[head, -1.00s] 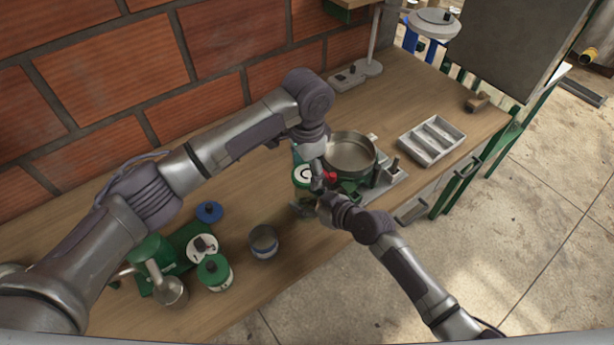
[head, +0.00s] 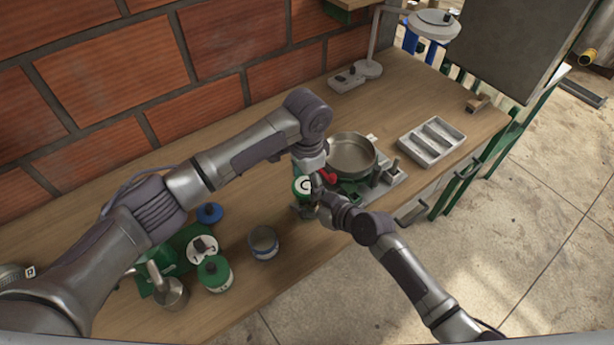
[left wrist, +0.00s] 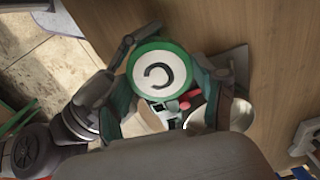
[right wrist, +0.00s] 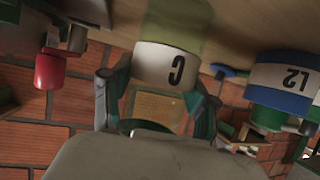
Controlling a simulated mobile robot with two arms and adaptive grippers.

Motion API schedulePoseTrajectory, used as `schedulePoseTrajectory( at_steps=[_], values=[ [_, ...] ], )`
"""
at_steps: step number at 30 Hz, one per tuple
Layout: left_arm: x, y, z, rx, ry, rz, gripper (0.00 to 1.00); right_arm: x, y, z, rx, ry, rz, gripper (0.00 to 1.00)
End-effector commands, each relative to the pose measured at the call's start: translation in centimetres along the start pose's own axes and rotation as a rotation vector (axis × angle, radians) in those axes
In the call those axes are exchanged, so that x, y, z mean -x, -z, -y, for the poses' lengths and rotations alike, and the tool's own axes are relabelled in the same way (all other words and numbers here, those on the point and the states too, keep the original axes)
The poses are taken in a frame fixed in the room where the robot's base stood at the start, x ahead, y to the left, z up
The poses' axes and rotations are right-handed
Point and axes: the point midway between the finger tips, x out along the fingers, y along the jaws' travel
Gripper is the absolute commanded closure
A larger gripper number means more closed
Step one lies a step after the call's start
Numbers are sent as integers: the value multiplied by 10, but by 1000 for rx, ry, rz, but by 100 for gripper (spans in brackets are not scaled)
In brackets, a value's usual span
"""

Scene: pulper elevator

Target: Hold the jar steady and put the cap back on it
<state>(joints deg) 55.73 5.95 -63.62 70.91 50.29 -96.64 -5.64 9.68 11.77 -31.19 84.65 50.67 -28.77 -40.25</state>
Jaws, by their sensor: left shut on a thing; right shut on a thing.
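The cap (left wrist: 158,72) is a round disc with a green rim and a white top marked C. It also shows in the head view (head: 301,186). My left gripper (left wrist: 168,84) is shut on it, one finger on each side. The jar (right wrist: 165,65) is green with a white band marked C and appears upside down in the right wrist view. My right gripper (right wrist: 158,100) is shut on the jar. In the head view both grippers meet closely at the jar, left from above and right from the near side. I cannot tell whether the cap is seated.
A round metal pan (head: 351,153) and a red knob (head: 328,176) stand just right of the grippers. A grey compartment tray (head: 432,140) lies farther right. An open tin (head: 263,243), a green canister (head: 213,272) and a blue lid (head: 209,212) are at left. An L2 jar (right wrist: 285,85) shows in the right wrist view.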

Motion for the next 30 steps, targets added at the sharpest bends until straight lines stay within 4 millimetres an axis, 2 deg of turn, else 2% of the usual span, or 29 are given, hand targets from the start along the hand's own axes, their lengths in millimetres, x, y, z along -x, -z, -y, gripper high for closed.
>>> schedulePoseTrajectory(
  at_steps=[30],
  values=[
    [-11,0,0,0,-1,0,44,0,-1,0,0,0,1,100]
  ],
)
